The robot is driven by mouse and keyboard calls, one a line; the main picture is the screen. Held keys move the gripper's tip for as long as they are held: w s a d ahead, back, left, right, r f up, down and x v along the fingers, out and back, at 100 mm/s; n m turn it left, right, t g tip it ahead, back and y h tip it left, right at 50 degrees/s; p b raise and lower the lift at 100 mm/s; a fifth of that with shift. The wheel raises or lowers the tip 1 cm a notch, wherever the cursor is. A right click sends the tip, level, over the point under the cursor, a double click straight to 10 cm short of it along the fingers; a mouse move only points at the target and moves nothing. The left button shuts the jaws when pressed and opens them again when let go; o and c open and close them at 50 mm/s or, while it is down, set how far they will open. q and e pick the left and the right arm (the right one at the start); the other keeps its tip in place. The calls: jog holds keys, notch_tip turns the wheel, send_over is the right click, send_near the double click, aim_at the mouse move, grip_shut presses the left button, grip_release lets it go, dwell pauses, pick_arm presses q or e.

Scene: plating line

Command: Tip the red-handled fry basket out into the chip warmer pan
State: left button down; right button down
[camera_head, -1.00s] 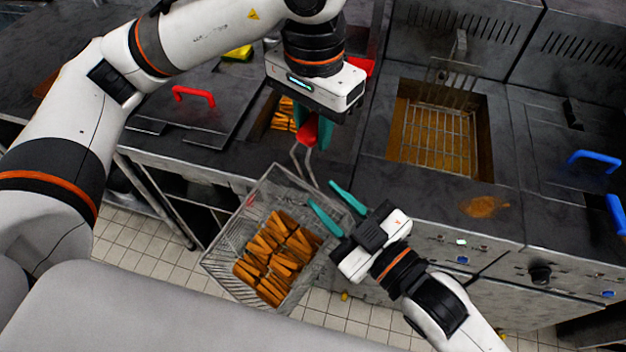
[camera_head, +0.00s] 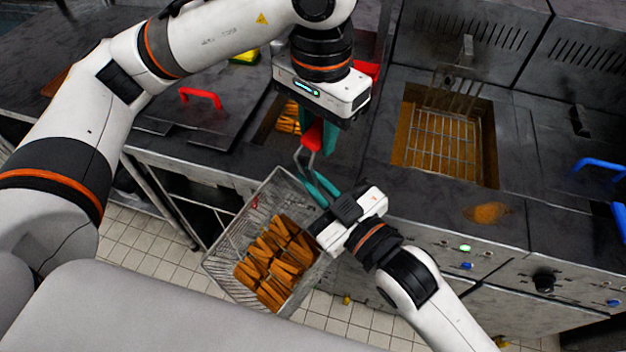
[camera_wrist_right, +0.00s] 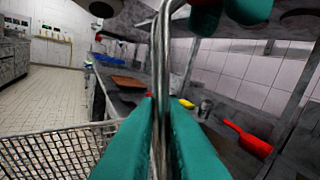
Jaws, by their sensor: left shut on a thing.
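The fry basket (camera_head: 215,262) is a wire basket with orange chips (camera_head: 272,255) inside. It hangs in front of the counter, above the floor. My left gripper (camera_head: 316,143) is shut on its red handle (camera_head: 313,134). My right gripper (camera_head: 318,187) has its teal fingers close together on the metal handle rod. In the right wrist view the rod (camera_wrist_right: 160,70) runs between the fingertips, and the basket mesh (camera_wrist_right: 50,150) shows at lower left. The chip warmer pan (camera_head: 266,128) is a counter opening with orange chips in it, partly hidden by my left gripper.
A fryer well (camera_head: 400,150) with a wire rack is to the right. A lid with a red handle (camera_head: 197,94) lies left of the pan. Blue handles (camera_head: 598,165) are at far right. A red scoop (camera_wrist_right: 245,138) shows in the right wrist view.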

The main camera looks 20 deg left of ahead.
pick_arm(q)
jog(key=c, duration=1.4)
grip_release()
jog(key=shift+w+r, duration=0.15)
jog(key=o, duration=0.3)
jog(key=shift+o, duration=0.2)
